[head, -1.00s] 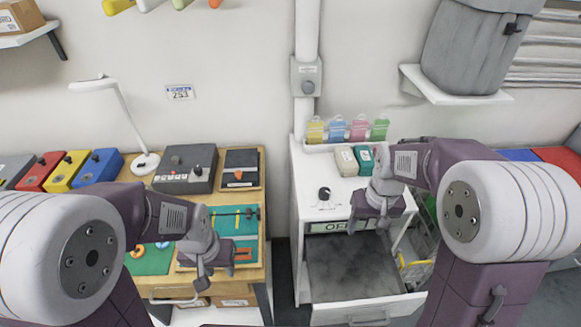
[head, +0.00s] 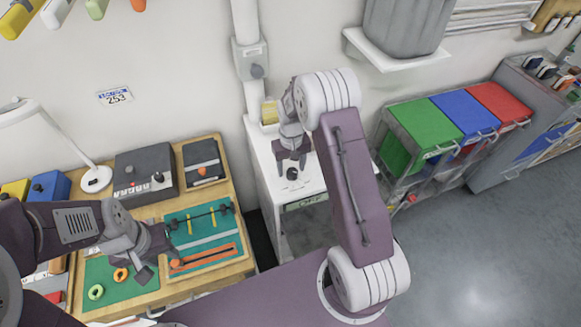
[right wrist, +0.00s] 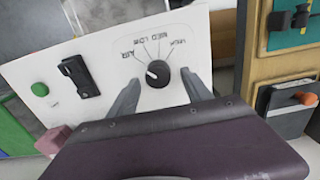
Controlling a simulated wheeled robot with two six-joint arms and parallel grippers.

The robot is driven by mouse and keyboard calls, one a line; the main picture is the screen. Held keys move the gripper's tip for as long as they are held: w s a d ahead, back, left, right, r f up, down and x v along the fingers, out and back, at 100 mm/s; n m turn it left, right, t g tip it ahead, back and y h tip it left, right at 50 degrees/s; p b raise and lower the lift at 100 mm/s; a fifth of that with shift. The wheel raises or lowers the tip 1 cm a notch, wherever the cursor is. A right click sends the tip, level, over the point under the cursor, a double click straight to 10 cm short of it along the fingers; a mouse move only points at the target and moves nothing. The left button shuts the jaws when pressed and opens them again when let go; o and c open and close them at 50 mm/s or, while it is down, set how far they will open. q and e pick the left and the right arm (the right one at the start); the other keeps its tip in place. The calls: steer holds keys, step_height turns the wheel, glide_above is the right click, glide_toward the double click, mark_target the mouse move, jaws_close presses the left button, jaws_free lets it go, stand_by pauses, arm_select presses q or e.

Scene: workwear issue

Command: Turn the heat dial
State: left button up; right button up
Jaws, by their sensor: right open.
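The heat dial (head: 292,173) is a black round knob on the white machine top. In the right wrist view the dial (right wrist: 158,73) has a small white mark on its left side, with printed labels and tick lines around it. My right gripper (head: 292,157) is above the dial and open. In the right wrist view its fingers stand on either side of the dial, with gaps visible; contact is not clear. My left gripper (head: 155,258) is open and empty over the wooden workbench.
The machine's front display (head: 306,202) reads OFF. A green button (right wrist: 39,89) and a black switch (right wrist: 80,75) sit left of the dial. The workbench (head: 240,245) holds a dark control box (head: 145,178) and a green tool board (head: 205,222). Coloured lidded bins (head: 425,122) stand right.

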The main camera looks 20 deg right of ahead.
steer(key=shift+s+d+f, duration=0.15)
steer(key=shift+f, duration=0.25)
steer(key=shift+s+f, duration=0.15)
steer(key=shift+c, duration=1)
steer(key=shift+w, duration=0.2)
steer(key=c, duration=0.6)
jaws_close()
arm_select(q)
steer(key=shift+s+d+r, duration=0.15)
steer(key=shift+s+r, duration=0.05)
